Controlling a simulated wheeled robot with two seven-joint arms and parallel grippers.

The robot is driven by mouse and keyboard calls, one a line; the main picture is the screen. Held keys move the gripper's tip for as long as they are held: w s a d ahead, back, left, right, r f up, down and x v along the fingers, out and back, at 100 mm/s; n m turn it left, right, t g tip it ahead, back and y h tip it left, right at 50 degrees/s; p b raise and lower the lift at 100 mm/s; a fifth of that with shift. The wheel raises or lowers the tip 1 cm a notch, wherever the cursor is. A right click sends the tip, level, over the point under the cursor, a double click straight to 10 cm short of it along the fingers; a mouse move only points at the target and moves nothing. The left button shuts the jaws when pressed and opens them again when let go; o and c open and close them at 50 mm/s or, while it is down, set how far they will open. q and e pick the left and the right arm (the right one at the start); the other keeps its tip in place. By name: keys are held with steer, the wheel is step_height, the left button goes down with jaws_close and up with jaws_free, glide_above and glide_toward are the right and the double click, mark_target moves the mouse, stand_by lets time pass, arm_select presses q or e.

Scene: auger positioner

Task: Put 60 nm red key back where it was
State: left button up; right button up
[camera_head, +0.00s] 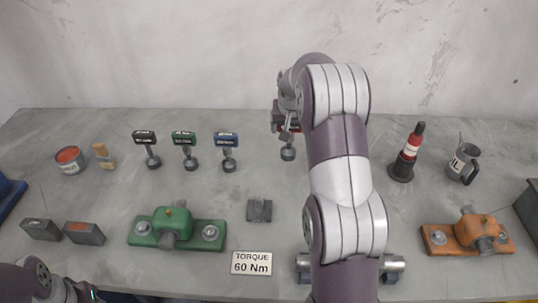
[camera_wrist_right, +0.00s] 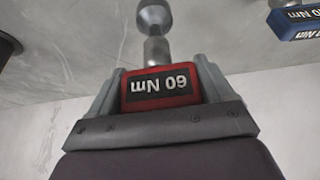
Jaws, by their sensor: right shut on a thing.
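The red 60 Nm key (camera_wrist_right: 160,88) is upright between the fingers of my right gripper (camera_wrist_right: 158,72), which is shut on its red block. Its label reads upside down in the right wrist view. In the head view the key's round grey foot (camera_head: 288,153) shows below my right gripper (camera_head: 286,122), to the right of the blue key (camera_head: 226,148). I cannot tell whether the foot touches the table. The green key (camera_head: 184,146) and a dark key (camera_head: 146,146) stand left of the blue one. Part of my left arm shows at bottom left; its gripper is out of view.
A "TORQUE 60 Nm" sign (camera_head: 251,263) lies at the front. A grey block (camera_head: 259,210), green positioner (camera_head: 176,229) and orange positioner (camera_head: 468,235) are on the table (camera_head: 120,200). A red-black bottle (camera_head: 408,155) and metal jug (camera_head: 463,163) stand right. My right arm hides the middle.

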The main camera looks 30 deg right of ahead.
mark_target(288, 152)
steer(key=w+a+f+p, duration=0.1)
steer(key=w+a+f, duration=0.2)
steer(key=a+f, duration=0.2)
step_height(288, 152, down, 3)
steer(key=shift+r, duration=0.1)
steer(key=o, duration=1.4)
steer(key=shift+a, duration=0.1)
